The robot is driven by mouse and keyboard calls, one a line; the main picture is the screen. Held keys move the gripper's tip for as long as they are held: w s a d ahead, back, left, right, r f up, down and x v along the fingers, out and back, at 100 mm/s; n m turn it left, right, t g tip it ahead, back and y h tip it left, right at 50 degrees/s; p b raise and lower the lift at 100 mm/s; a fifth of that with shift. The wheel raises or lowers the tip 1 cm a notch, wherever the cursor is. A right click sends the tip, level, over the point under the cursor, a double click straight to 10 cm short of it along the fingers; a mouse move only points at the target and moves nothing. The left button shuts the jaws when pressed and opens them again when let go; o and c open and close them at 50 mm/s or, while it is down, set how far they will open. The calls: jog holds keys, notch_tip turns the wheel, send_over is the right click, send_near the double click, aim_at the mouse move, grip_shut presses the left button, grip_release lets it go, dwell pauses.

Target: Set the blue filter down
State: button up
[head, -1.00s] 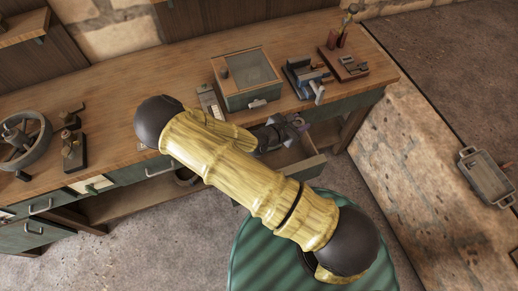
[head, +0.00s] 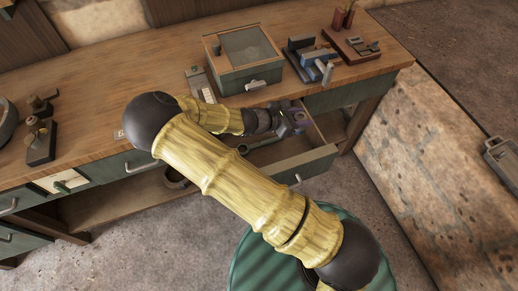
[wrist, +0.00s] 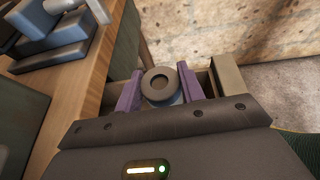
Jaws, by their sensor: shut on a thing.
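My gripper (wrist: 158,92) is shut, its two purple fingers on either side of a round part with a dark grey ring-shaped end, taken to be the blue filter (wrist: 158,75). A little blue-grey shows below the ring. In the head view my gripper (head: 292,122) is over the open drawer (head: 318,160) under the workbench. The filter is not clear there, being small and partly behind the gripper. I cannot tell whether it touches the drawer floor.
A glass-lidded green box (head: 243,85) stands on the workbench (head: 90,100) behind the drawer. A blue vise (head: 308,58) and a red-brown tool board (head: 352,47) are to its right. A long grey tool (head: 262,142) lies in the drawer.

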jog(key=f+b, duration=0.3)
jog(key=shift+w+a+f+m+g+h, duration=0.15)
jog(key=shift+a+f+m+g+h, duration=0.15)
jog(key=shift+a+f+g, duration=0.1)
notch_tip(320, 180, down, 6)
jog(key=shift+d, duration=0.2)
jog(key=shift+a+f, duration=0.15)
jog(key=shift+f, duration=1.8)
jog(key=shift+f, duration=0.1)
